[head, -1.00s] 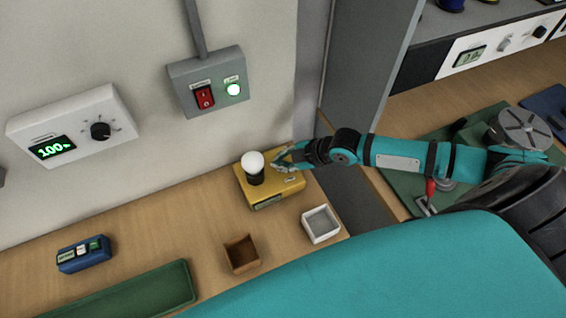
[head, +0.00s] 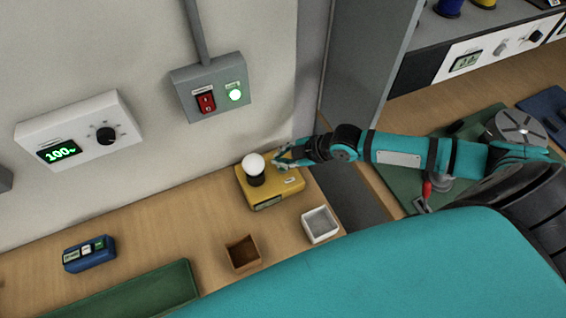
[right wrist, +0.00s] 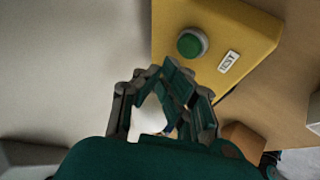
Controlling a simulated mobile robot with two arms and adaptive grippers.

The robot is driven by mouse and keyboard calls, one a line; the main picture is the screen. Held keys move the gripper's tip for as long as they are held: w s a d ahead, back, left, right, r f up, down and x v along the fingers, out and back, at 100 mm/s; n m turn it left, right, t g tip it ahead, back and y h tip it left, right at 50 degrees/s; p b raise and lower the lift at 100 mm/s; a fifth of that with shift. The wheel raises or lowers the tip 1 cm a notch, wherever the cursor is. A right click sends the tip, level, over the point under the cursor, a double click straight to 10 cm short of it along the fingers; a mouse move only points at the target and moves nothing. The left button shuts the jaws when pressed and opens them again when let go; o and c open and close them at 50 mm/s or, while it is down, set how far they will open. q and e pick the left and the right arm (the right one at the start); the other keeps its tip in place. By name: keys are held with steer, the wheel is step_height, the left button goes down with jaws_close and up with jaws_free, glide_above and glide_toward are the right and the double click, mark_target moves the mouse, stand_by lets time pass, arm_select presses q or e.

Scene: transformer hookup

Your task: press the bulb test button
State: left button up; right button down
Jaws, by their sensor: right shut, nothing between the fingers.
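The yellow bulb tester box (head: 288,187) stands on the wooden bench by the wall. A white bulb (head: 253,163) sits upright in a black socket on it. My right gripper (head: 281,161) is shut and empty at the back of the box, just right of the bulb. In the right wrist view the green round button (right wrist: 192,44) is on the box's yellow top (right wrist: 215,20) beside a "TEST" label (right wrist: 228,61). The shut fingertips (right wrist: 160,73) appear short of the button, with the bulb (right wrist: 152,115) partly hidden behind them. My left gripper is not in view.
A white tray (head: 335,231) and a brown box (head: 258,257) stand in front of the tester. A grey wall box (head: 216,105) has a red switch and a lit green lamp. A grey cabinet side (head: 365,80) rises right of the gripper.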

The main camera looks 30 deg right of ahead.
step_height(320, 180, up, 4)
steer(key=p, duration=0.3)
steer(key=shift+r, duration=0.15)
stand_by(0.7)
